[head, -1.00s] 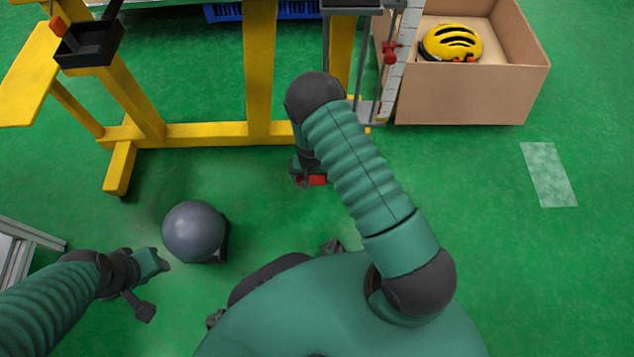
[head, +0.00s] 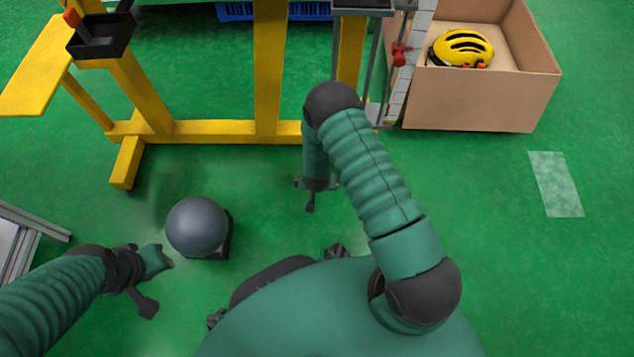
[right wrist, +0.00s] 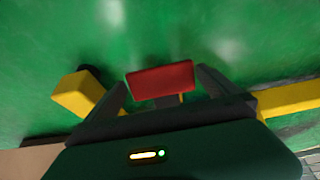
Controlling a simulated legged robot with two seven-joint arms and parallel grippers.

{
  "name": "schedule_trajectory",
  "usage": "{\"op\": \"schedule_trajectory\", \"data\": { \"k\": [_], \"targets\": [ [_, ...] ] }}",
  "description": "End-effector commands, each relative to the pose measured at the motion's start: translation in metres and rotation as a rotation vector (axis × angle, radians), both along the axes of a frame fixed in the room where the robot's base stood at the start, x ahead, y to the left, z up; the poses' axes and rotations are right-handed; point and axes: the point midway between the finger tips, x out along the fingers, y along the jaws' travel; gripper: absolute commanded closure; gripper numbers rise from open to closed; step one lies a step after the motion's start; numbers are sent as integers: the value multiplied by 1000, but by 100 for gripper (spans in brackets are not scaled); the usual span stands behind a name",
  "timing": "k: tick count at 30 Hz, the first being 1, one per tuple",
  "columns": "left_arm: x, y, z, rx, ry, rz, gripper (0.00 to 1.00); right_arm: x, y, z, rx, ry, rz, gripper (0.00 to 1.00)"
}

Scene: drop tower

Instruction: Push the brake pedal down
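The brake pedal is a red rectangular pad (right wrist: 160,80) in the right wrist view, with a bit of yellow showing below it. It lies between the two spread dark fingers of my right gripper (right wrist: 163,90); I cannot tell whether they touch it. In the head view my right gripper (head: 316,190) points down in front of the yellow frame, and the pedal is hidden under it and my forearm. My left gripper (head: 153,284) is open and empty over the floor at lower left.
A yellow frame (head: 215,131) stands across the back. A dark grey ball (head: 197,227) on a black base is right of my left gripper. A cardboard box (head: 480,102) holds a yellow helmet (head: 462,47) at upper right.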

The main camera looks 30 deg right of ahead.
Motion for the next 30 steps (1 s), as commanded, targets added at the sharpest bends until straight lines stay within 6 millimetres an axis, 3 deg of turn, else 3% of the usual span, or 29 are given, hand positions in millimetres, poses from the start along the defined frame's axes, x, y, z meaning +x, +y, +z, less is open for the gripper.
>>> {"op": "schedule_trajectory", "data": {
  "k": [7,21,25,30],
  "targets": [
    [0,0,8,0,0,0,64,-1,2,11,0,-1,1,0],
    [0,0,92,0,0,0,64,-42,27,130,0,0,2,0],
    [0,0,103,0,0,0,64,-50,32,149,0,0,1,0],
    [0,0,105,0,0,0,64,-55,34,155,0,0,0,0]
  ]
}}
